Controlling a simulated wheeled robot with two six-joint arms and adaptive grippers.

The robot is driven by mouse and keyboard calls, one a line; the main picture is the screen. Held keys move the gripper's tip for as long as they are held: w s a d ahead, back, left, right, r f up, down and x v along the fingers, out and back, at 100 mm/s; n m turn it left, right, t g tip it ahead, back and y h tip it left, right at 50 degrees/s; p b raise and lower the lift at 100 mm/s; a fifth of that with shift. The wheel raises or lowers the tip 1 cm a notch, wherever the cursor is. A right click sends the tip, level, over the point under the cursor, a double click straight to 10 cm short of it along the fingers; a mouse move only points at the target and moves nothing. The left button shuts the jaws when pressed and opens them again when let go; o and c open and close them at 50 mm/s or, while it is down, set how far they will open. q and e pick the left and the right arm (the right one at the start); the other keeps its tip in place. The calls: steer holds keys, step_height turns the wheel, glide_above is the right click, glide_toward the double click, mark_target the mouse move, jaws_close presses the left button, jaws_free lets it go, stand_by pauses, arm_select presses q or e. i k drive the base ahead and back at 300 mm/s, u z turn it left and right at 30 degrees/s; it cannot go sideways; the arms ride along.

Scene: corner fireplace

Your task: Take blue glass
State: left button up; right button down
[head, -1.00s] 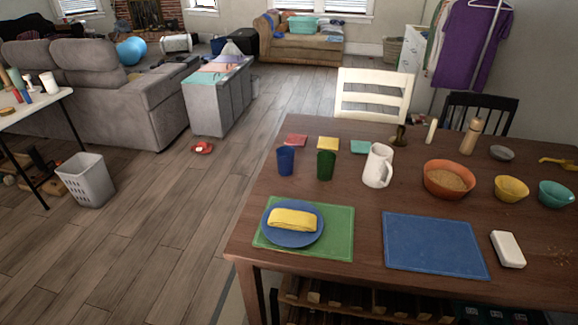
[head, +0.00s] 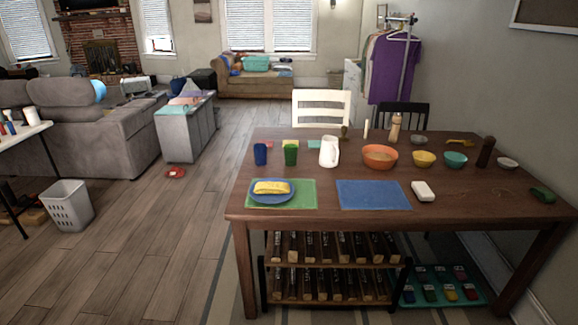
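The blue glass (head: 260,154) stands upright near the left end of the wooden dining table (head: 462,196), in the head view. A green glass (head: 291,153) stands just to its right, with a small gap between them. A white pitcher (head: 329,152) stands further right. Neither of my grippers shows in the head view, so nothing is seen near the blue glass.
A blue plate with a yellow cloth (head: 271,188) lies on a green placemat (head: 307,194) in front of the glasses. A blue placemat (head: 372,195) lies to the right. The floor (head: 185,215) left of the table is clear up to a grey basket (head: 68,205).

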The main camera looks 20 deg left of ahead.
mark_target(260, 155)
steer(key=u, duration=0.85)
steer(key=i, duration=1.35)
steer(key=z, duration=0.2)
